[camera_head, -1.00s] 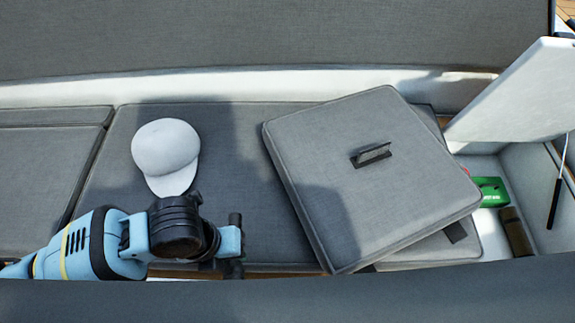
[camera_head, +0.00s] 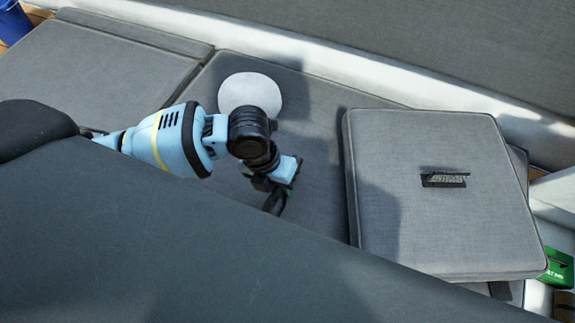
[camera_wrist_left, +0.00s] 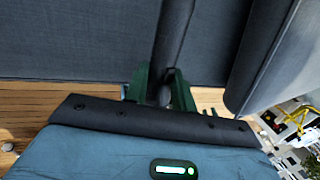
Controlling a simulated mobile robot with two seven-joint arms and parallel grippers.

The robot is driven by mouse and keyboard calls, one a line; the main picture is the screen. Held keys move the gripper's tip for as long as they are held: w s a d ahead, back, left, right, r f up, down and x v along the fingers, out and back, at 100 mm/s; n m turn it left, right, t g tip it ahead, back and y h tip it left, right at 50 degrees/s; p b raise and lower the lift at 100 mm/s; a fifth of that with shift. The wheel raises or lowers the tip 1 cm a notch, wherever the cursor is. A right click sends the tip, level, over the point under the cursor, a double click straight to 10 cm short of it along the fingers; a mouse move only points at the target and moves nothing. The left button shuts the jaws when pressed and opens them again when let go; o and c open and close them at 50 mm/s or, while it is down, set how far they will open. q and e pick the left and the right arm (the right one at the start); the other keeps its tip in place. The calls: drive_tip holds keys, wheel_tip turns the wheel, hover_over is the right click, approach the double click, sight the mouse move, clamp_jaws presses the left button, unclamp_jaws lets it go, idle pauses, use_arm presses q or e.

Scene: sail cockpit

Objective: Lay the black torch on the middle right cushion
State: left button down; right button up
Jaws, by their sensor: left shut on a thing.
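My left gripper (camera_head: 280,190) is over the near part of the long grey bench cushion (camera_head: 315,145), which I take to be the middle right one. It is shut on the black torch, a dark cylinder (camera_wrist_left: 174,35) standing out between the green fingers in the left wrist view. In the head view only a small dark end of the torch (camera_head: 274,204) shows below the gripper. I cannot tell whether the torch touches the cushion. My right gripper is not in view.
A white cap (camera_head: 250,92) lies on the cushion behind my left wrist. A loose square cushion with a black handle (camera_head: 425,215) lies to the right. A green box (camera_head: 558,268) is at the far right. A dark grey surface (camera_head: 190,250) hides the near side.

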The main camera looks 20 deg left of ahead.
use_arm(q)
drive_tip(key=w, duration=0.4)
drive_tip(key=w+a, duration=0.1)
drive_tip(key=w, duration=0.1)
drive_tip(key=shift+w+f, duration=0.1)
drive_tip(key=shift+f, duration=0.15)
drive_tip(key=f, duration=0.2)
drive_tip(key=shift+w+a+f, duration=0.1)
drive_tip(key=shift+w+f, duration=0.25)
drive_tip(key=shift+f, duration=0.4)
drive_tip(key=shift+f+b, duration=0.2)
drive_tip(key=shift+b, duration=0.1)
drive_tip(key=c, duration=1.2)
unclamp_jaws()
drive_tip(key=shift+o, duration=0.2)
drive_tip(key=shift+r, duration=0.1)
drive_tip(key=p+v, duration=0.1)
drive_tip(key=v, duration=1.1)
drive_tip(key=shift+r, duration=0.1)
